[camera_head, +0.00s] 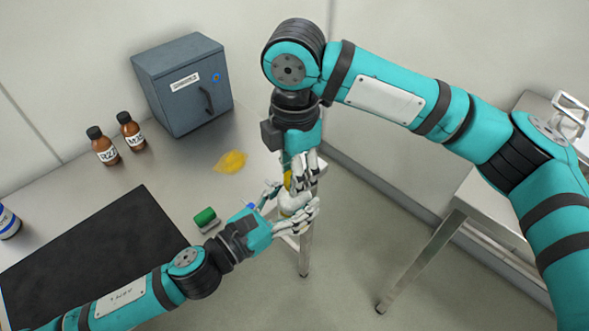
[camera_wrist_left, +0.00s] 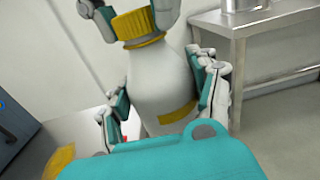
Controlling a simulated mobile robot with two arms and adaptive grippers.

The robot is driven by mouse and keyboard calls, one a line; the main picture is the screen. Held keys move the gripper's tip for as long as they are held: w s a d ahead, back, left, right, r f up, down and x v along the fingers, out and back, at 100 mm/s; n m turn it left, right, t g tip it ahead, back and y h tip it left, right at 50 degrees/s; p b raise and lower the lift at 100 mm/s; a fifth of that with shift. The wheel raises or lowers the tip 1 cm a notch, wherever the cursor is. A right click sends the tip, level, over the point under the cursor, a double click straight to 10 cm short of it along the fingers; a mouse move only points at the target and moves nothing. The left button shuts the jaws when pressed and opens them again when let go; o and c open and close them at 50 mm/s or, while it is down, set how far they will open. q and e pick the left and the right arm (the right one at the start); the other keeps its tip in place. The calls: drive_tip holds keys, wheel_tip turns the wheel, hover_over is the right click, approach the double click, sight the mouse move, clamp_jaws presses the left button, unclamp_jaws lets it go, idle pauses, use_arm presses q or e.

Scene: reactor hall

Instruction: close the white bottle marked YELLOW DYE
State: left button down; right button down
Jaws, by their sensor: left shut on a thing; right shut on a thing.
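The white bottle (camera_head: 294,201) is in the air beyond the bench's right edge. In the left wrist view the white bottle (camera_wrist_left: 163,82) stands roughly upright, with a yellow label patch and a yellow cap (camera_wrist_left: 136,26) at its neck. No writing on it is readable. My left gripper (camera_head: 290,208) is shut around the bottle's body. My right gripper (camera_head: 297,179) is above it, shut on the yellow cap, which is mostly hidden in the head view. The cap is at the bottle's mouth; I cannot tell whether it is screwed tight.
The metal bench (camera_head: 175,190) carries a yellow spill (camera_head: 230,161), a green-topped block (camera_head: 205,219), a black mat (camera_head: 95,255), two brown bottles (camera_head: 104,148) and a grey-blue cabinet (camera_head: 185,85). Another metal table (camera_head: 480,200) stands at the right. Floor shows between them.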

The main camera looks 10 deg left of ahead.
drive_tip(key=m, duration=1.1)
drive_tip(key=shift+m, duration=0.4)
drive_tip(key=m, duration=0.4)
drive_tip(key=shift+m, duration=0.4)
drive_tip(key=m, duration=0.4)
drive_tip(key=shift+m, duration=0.3)
drive_tip(key=c, duration=0.9)
unclamp_jaws()
drive_tip(key=shift+r, duration=2.2)
drive_tip(key=shift+c, duration=0.4)
